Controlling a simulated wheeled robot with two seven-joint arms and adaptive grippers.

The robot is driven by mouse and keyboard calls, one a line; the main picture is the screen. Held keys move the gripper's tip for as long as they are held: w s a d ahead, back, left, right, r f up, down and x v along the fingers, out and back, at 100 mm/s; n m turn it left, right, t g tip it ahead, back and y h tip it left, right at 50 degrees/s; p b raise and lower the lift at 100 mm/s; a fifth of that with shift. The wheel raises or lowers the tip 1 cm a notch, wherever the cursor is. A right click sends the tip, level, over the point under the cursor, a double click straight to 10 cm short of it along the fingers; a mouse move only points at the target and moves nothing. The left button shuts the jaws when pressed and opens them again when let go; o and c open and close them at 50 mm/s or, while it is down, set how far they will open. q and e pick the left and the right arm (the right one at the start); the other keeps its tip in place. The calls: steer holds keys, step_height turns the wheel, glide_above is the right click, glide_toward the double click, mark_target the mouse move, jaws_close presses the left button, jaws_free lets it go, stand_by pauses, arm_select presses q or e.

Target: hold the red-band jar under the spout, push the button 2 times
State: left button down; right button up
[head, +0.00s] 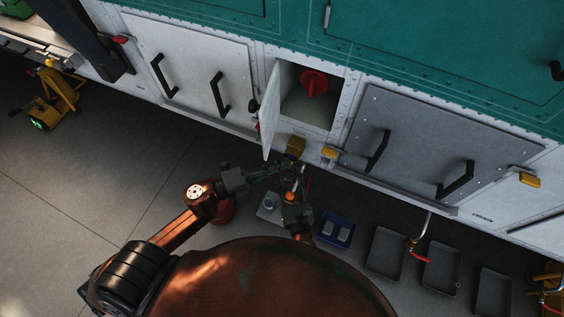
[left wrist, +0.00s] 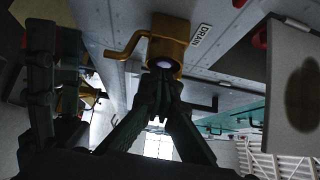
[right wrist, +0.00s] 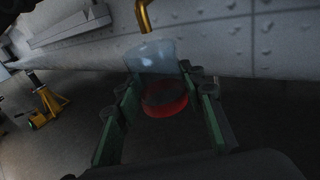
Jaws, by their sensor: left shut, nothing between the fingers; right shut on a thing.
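The brass drain fitting (head: 295,146) is on the lower white wall, below an open hatch. In the left wrist view the fitting (left wrist: 168,42) has its spout (left wrist: 120,50) curving left and a pale round button (left wrist: 160,65) underneath. My left gripper (left wrist: 163,78) is shut and empty, its tips just at or below the button; contact is unclear. In the head view it (head: 284,168) is beside my right gripper (head: 300,178). In the right wrist view my right gripper (right wrist: 163,95) is shut around the clear red-band jar (right wrist: 153,62), upright beneath the spout (right wrist: 143,17). The jar is mostly hidden in the head view.
The open hatch door (head: 269,112) hangs above the grippers; a red handle (head: 313,82) is inside the hatch. On the floor are a grey tray (head: 267,216), a blue bin (head: 334,241) and several dark trays. A yellow jack (head: 62,90) stands at left.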

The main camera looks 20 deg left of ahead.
arm_select(q)
steer(key=shift+w, duration=0.25)
steer(key=shift+w+r, duration=0.15)
steer(key=shift+w, duration=0.8)
steer(key=shift+w+a+r, duration=0.1)
steer(key=shift+w+a, duration=0.05)
steer(key=shift+a, duration=0.05)
steer(key=shift+s+a, duration=0.35)
steer(key=v, duration=0.7)
steer(key=shift+s+d, duration=0.25)
steer(key=shift+s, duration=0.05)
